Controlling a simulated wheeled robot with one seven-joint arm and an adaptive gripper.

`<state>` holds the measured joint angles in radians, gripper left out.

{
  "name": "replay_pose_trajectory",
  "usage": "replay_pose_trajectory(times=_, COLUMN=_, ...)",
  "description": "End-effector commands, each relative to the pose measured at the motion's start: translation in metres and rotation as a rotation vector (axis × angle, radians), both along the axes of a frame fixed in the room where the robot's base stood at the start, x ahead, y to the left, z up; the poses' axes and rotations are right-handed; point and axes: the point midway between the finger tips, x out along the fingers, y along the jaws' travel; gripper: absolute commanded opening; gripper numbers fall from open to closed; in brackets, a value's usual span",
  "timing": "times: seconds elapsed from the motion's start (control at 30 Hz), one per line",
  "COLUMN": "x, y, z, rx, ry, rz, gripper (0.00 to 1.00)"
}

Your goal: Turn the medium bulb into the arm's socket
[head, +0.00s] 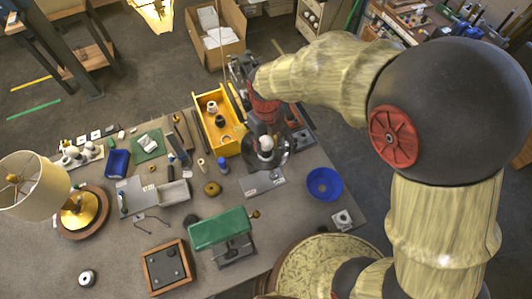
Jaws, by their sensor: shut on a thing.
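A white bulb (266,143) shows just below my gripper (263,129), above a round grey metal disc (279,158) on the workbench. My gripper points down and is shut on the bulb; the fingertips are small and partly hidden by my wrist. I cannot tell whether the bulb touches a socket, as the arm's socket is not clearly visible here. Several other white bulbs stand on a rack (90,156) at the left of the bench.
A yellow bin (228,146) holding small parts stands left of my gripper. A blue bowl (323,183) lies to the right. A green-shaded lamp (220,228) stands in front, a cream-shaded lamp (33,187) at far left. The front-left bench has bare room.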

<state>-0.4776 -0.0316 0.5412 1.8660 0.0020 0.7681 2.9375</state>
Motion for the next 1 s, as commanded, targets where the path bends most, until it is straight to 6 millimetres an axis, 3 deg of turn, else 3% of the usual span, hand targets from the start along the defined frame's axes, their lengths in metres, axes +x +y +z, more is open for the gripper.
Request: replay_pose_trajectory(times=1.0, x=0.0051, y=0.0026, z=0.0033, rx=0.006, ry=-0.006, rz=-0.037, gripper=0.14)
